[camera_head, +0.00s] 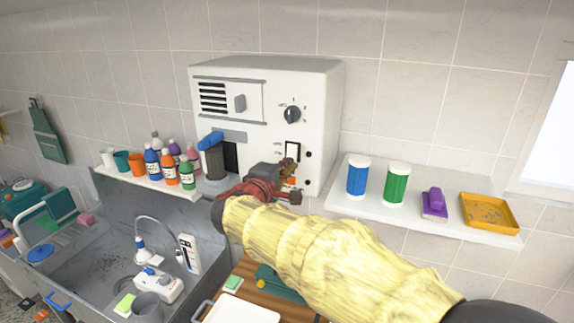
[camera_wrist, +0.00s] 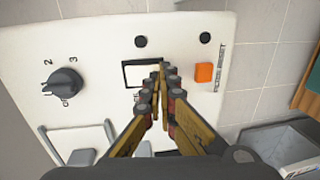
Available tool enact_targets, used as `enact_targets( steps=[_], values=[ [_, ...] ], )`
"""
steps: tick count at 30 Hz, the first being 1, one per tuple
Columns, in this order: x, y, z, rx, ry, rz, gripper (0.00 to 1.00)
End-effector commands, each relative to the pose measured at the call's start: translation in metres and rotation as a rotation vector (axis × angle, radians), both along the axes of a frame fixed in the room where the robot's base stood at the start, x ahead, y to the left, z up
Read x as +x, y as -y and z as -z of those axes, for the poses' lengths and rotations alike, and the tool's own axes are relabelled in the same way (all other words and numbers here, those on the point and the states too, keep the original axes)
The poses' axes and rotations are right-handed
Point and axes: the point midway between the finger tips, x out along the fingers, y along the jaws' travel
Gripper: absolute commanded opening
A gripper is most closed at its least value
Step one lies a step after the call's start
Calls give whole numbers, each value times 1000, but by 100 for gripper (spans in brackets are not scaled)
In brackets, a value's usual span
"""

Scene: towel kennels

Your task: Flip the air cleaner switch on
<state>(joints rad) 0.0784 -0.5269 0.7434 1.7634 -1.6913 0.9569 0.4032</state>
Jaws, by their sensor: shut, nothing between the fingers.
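The air cleaner (camera_head: 325,95) is a white box on the tiled wall. Its rocker switch (camera_head: 292,150) is a white plate in a dark frame, low on the right of the front panel. The switch also shows in the wrist view (camera_wrist: 138,73), with its right part hidden behind my fingertips. My gripper (camera_head: 288,172) is shut and empty, just below the switch in the head view. In the wrist view my gripper (camera_wrist: 159,68) has its tips over the switch's right edge. I cannot tell whether they touch it, or which way the switch is set.
An orange button (camera_wrist: 203,72) sits beside the switch, near two dark round spots. A dark rotary knob (camera_wrist: 62,82) is on the same panel. A right shelf (camera_head: 335,203) holds blue and green canisters. A left shelf (camera_head: 188,192) holds bottles and cups above a sink.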

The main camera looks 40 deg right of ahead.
Motion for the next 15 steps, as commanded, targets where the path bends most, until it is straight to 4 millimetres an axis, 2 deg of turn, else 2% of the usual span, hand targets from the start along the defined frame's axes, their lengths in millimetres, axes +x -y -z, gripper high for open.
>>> enact_targets(
  steps=[15],
  values=[
    [4, 6, 9, -64, 40, -1, 0]
  ],
)
